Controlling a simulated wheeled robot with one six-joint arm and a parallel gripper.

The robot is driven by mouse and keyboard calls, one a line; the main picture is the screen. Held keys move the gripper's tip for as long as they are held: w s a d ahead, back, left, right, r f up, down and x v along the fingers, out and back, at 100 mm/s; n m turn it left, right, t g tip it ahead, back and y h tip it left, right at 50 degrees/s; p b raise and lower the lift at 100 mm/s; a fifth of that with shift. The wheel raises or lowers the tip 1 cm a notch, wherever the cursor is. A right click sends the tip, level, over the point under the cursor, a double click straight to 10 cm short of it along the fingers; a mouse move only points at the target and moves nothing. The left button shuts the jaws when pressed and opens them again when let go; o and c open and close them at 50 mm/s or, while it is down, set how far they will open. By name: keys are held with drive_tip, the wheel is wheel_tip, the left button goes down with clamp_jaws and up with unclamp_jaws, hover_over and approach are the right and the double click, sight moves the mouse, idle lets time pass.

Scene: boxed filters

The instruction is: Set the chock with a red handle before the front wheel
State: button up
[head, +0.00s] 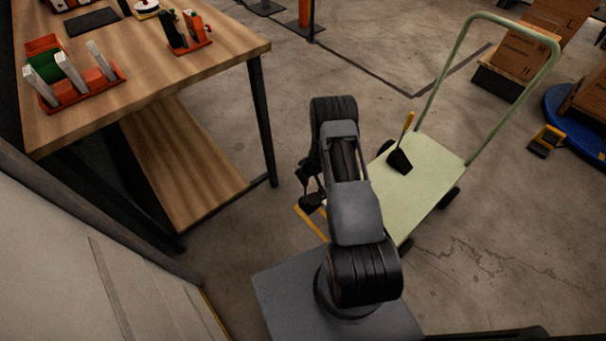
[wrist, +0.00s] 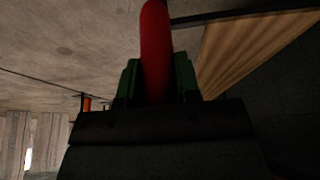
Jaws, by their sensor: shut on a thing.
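My gripper (wrist: 157,85) is shut on the red handle (wrist: 156,45) of the chock, which stands between its green fingers in the wrist view. In the head view my gripper (head: 311,181) is partly hidden by my arm, beside the cart's left side and above the floor. The chock's body cannot be made out clearly. The pale green platform cart (head: 428,170) has small black wheels; one wheel (head: 450,195) shows at its right side and another (head: 406,243) at its near end. My arm hides the cart's left part. A dark chock with a yellow handle (head: 401,158) lies on the deck.
A wooden workbench (head: 200,62) with a lower shelf (head: 185,160) stands at the left, its black leg (head: 262,120) near my gripper. Orange racks (head: 82,88) sit on it. Cardboard boxes (head: 520,55) and a yellow-black object (head: 546,140) are at the right.

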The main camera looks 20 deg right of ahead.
sight(305, 189)
drive_tip(key=shift+r, duration=0.15)
drive_tip(key=f+b, duration=0.3)
drive_tip(key=f, duration=0.1)
drive_tip(key=f+b, duration=0.3)
drive_tip(key=f, duration=0.1)
drive_tip(key=f+b, duration=0.3)
drive_tip(key=f, duration=0.2)
drive_tip(key=shift+w+d, duration=0.2)
drive_tip(key=shift+d, duration=0.1)
drive_tip(key=w+d, duration=0.1)
drive_tip(key=d, duration=0.4)
drive_tip(key=shift+w+d+f, duration=0.25)
drive_tip(key=shift+w+d, duration=0.05)
drive_tip(key=shift+d, duration=0.1)
idle(0.5)
drive_tip(key=o, duration=1.1)
